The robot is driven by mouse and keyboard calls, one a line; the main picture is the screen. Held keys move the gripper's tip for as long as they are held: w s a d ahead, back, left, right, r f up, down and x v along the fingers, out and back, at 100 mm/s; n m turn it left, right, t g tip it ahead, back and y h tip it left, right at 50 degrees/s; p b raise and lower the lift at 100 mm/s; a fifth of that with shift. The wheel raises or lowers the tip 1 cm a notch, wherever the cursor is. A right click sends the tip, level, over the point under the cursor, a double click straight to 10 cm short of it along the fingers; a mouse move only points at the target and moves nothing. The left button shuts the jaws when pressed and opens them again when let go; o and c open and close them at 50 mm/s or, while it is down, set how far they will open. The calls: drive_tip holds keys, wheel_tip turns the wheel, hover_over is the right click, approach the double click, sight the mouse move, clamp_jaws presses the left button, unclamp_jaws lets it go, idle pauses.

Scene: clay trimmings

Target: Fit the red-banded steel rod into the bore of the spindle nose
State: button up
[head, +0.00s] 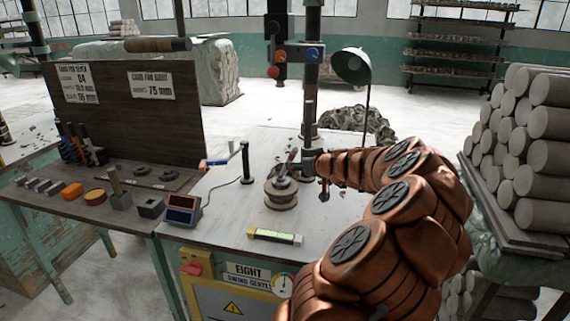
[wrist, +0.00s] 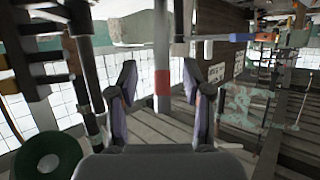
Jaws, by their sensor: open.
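My gripper (wrist: 162,105) is open, with one dark finger on each side of the red-banded steel rod (wrist: 162,82) in the wrist view. The rod's visible end lies between the fingers, and a gap shows on both sides. In the head view my copper-coloured arm reaches in from the lower right to the workbench; I cannot make out the red band there. A round brown stepped piece (head: 281,198) with a grey top stands on the bench left of my wrist. It may be the spindle nose; its bore cannot be made out.
Upright posts (head: 246,163) and a green desk lamp (head: 351,66) stand around the bench. A yellow-green level (head: 275,237) lies at its front edge. Clay cylinders (head: 552,122) are stacked at right.

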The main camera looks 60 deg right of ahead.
drive_tip(key=shift+f+p+x, duration=0.2)
drive_tip(key=shift+p+x, duration=0.8)
drive_tip(key=shift+x, duration=2.5)
drive_tip(key=shift+a, duration=0.15)
clamp_jaws()
